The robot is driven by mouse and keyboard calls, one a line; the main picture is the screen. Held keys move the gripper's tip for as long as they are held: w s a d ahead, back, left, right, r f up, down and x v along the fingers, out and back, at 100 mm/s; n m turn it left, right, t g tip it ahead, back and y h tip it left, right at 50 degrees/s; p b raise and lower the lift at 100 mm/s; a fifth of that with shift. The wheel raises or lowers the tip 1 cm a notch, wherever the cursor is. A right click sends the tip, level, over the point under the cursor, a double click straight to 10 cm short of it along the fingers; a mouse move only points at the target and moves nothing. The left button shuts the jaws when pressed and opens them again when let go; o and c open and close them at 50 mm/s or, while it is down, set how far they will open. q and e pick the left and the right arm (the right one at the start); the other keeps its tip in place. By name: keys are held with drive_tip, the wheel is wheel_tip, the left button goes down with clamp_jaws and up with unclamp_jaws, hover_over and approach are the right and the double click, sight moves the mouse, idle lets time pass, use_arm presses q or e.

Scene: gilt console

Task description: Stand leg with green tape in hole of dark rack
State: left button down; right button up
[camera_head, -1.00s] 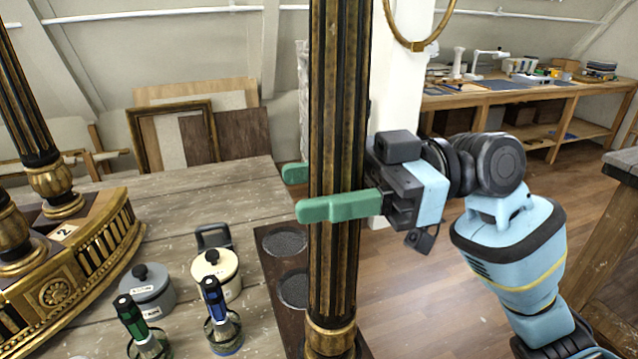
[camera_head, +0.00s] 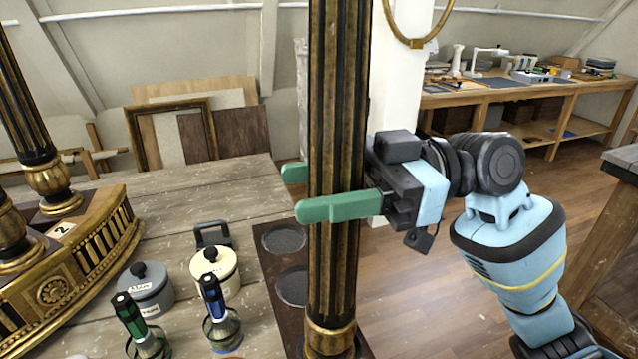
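A tall fluted leg (camera_head: 336,110), black with gilt ridges and a gilt collar low down, stands upright in the middle of the head view. My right gripper (camera_head: 297,192) is shut on it, with one green finger in front and one behind. I see no green tape on the visible part of the leg. The dark rack (camera_head: 271,262) lies on the table behind the leg's lower part, with two round grey-bottomed holes showing. The leg's lower end is below the picture, so I cannot tell whether it is in a hole. My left gripper is not in view.
On the table (camera_head: 216,181), a cream lidded pot (camera_head: 228,261) and a grey lidded pot (camera_head: 157,296) stand left of the rack. Green (camera_head: 129,312) and blue (camera_head: 213,296) handled tools stand in front. The gilt console (camera_head: 103,246) is at the left.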

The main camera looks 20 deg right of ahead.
drive_tip(key=o, duration=0.5)
drive_tip(key=shift+c, duration=0.2)
drive_tip(key=shift+f, duration=0.1)
drive_tip(key=shift+d+f, duration=0.1)
drive_tip(key=shift+d, duration=0.35)
drive_tip(key=d+b, duration=0.2)
drive_tip(key=d, duration=0.5)
drive_tip(key=shift+s+r, duration=0.15)
drive_tip(key=shift+r, duration=0.05)
drive_tip(key=shift+a, duration=0.1)
